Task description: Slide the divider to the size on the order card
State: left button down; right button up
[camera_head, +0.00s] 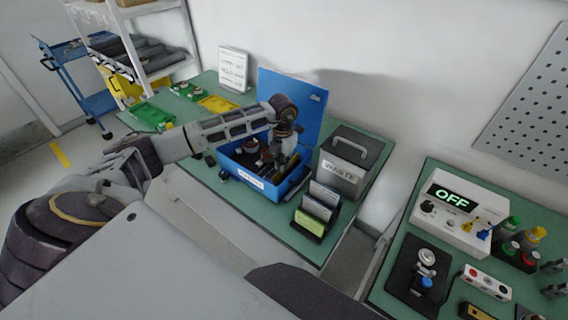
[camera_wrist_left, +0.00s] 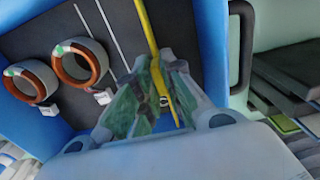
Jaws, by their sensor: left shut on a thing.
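The blue box (camera_head: 262,187) stands on the green table with its lid (camera_head: 299,97) raised at the back. My left gripper (camera_head: 284,153) reaches down into it. In the left wrist view, the fingers of my left gripper (camera_wrist_left: 158,70) are shut on a thin yellow divider (camera_wrist_left: 149,25). The divider runs up the picture over the dark box floor (camera_wrist_left: 113,14); its lower end is partly hidden by the fingers. Two copper-wound stators (camera_wrist_left: 80,62) (camera_wrist_left: 31,81) lie to its left. A white printed card (camera_head: 234,68) stands behind the box; its writing is too small to read.
A grey waste bin (camera_head: 342,177) stands close to the right of the box. A holder with several cards (camera_head: 317,210) is in front of it. Green (camera_head: 152,116) and yellow (camera_head: 217,104) trays lie at left. A test unit showing OFF (camera_head: 449,218) is on the right table.

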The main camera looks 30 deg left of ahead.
pick_arm(q)
jog(key=a, duration=0.2)
jog(key=a+b, duration=0.1)
jog(key=a, duration=0.1)
jog(key=shift+w+a, duration=0.2)
jog(key=shift+a, duration=0.25)
jog(key=c, duration=1.5)
grip_release()
jog(key=shift+a+r, duration=0.1)
jog(key=shift+r, duration=0.6)
notch_tip(320, 180, up, 11)
jog(key=shift+f, duration=0.2)
pick_arm(e)
jog(key=shift+w+d+f, duration=0.25)
jog(key=shift+d+f, duration=0.45)
jog(key=shift+d, duration=0.1)
